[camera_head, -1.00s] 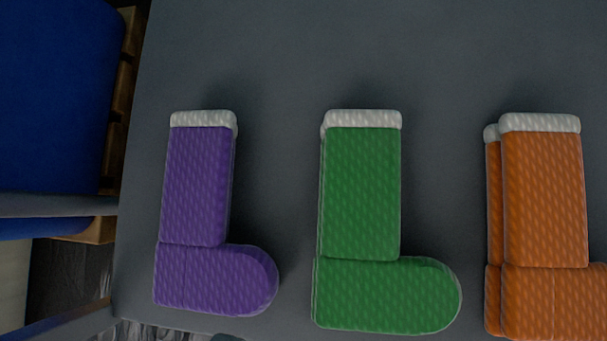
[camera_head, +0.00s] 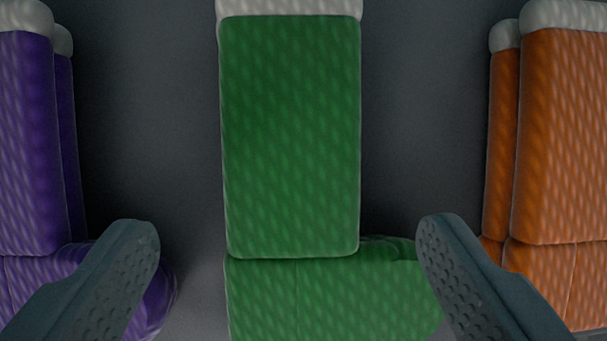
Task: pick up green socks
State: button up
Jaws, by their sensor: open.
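The green socks (camera_head: 290,140) lie on the grey surface in the middle of the view, with a white cuff at the top edge and the foot pointing right at the bottom. My gripper (camera_head: 288,235) is open. Its two dark fingers show at the lower left and lower right, one on each side of the green socks. The right finger overlaps the toe end in the picture. I cannot tell how high the fingertips are above the surface. The lower part of the foot is cut off by the frame.
Purple socks (camera_head: 25,140) lie to the left, partly behind the left finger. Orange socks (camera_head: 562,140) lie to the right, close to the right finger. Bare grey surface (camera_head: 150,110) shows in the gaps on both sides of the green socks.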

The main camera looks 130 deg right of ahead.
aim_at(287, 202)
jog(key=shift+x, duration=1.9)
jog(key=c, duration=1.1)
jog(key=shift+r, duration=0.1)
